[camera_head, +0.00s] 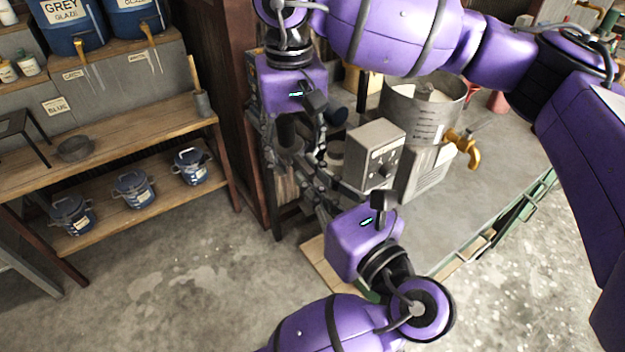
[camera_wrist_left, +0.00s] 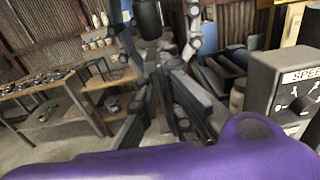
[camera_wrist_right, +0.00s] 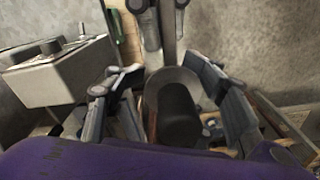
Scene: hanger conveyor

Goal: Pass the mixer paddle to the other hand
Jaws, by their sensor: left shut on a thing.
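The mixer paddle shows in the right wrist view as a black cylinder (camera_wrist_right: 180,115) with a grey disc and a thin shaft beyond it. Its dark cylinder end also shows at the top of the left wrist view (camera_wrist_left: 148,18) and below the right gripper in the head view (camera_head: 287,130). My left gripper (camera_head: 318,188), reaching up from below, is shut on the paddle, lower down. My right gripper (camera_head: 297,152) points down from above. Its fingers stand apart on either side of the black cylinder, apparently not closed on it. The paddle's lower part is mostly hidden by fingers.
A grey control box (camera_head: 375,153) stands close right of both grippers, before a metal drum (camera_head: 422,108) with a yellow tap (camera_head: 464,147). A wooden shelf (camera_head: 110,150) with blue pots is at left. Floor (camera_head: 190,270) in front is clear.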

